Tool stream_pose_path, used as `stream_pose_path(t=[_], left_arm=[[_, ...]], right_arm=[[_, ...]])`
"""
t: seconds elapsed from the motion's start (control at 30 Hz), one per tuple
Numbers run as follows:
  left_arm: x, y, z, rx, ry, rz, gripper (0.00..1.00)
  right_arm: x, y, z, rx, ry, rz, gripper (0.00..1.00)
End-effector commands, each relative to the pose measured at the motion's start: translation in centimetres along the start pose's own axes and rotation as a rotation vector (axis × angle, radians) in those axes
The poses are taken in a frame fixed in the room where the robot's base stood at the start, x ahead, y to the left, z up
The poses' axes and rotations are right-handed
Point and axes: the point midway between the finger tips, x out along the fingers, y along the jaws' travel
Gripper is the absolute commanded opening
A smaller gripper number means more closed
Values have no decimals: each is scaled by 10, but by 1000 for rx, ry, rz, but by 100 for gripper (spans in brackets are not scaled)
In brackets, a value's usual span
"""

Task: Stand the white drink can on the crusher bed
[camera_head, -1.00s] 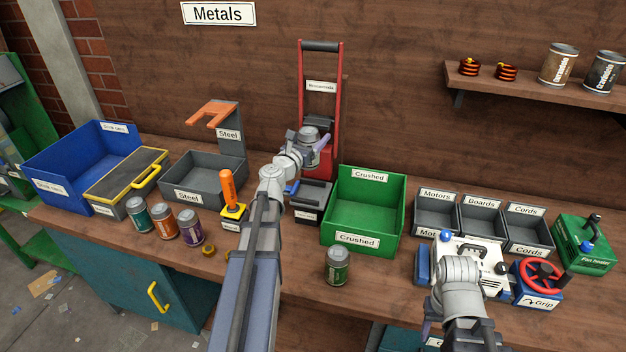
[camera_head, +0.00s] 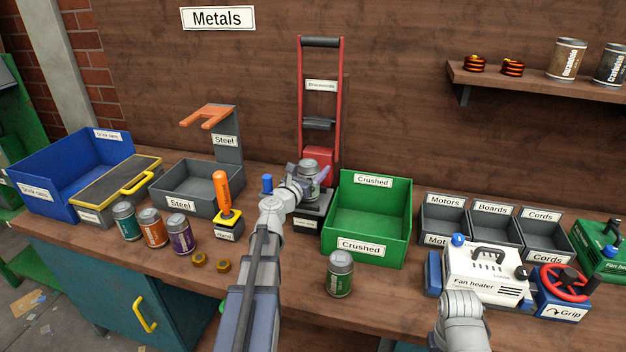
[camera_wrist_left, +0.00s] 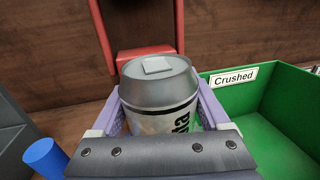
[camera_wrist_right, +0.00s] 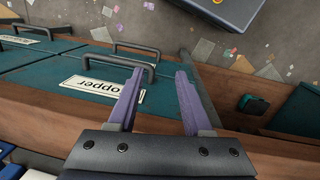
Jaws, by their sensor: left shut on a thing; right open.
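The white drink can (camera_wrist_left: 165,118), silver-topped and with dark lettering, stands roughly upright between the purple fingers of my left gripper (camera_wrist_left: 170,105), which is shut on it. In the head view the can (camera_head: 309,167) is at the front of the red crusher (camera_head: 320,160), just over or on its dark bed (camera_head: 308,222). My left gripper (camera_head: 306,183) hides much of the bed, so I cannot tell whether the can touches it. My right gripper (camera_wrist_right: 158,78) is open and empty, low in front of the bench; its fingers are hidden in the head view.
The green Crushed bin (camera_head: 367,249) stands right beside the crusher. A blue knob (camera_head: 267,184) is left of the bed. A green can (camera_head: 340,274) stands in front of the bin. Several cans, an orange-handled device (camera_head: 222,190) and a grey Steel bin (camera_head: 188,187) are to the left.

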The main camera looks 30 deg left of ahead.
Motion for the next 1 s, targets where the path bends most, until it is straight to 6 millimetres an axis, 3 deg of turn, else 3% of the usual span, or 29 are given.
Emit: stream_pose_path(t=[0.03,0.43,0.47,0.5,0.63,1.0], left_arm=[[0,0,-7,0,0,0,28],[0,0,-9,0,0,0,28],[0,0,-8,0,0,0,81],[0,0,-7,0,0,0,86],[0,0,-7,0,0,0,100],[0,0,-3,0,0,0,100]], right_arm=[[7,-1,0,0,0,0,50],[9,-1,0,0,0,0,50],[8,-1,0,0,0,0,50],[7,-1,0,0,0,0,50],[7,-1,0,0,0,0,50],[3,0,0,0,0,0,50]])
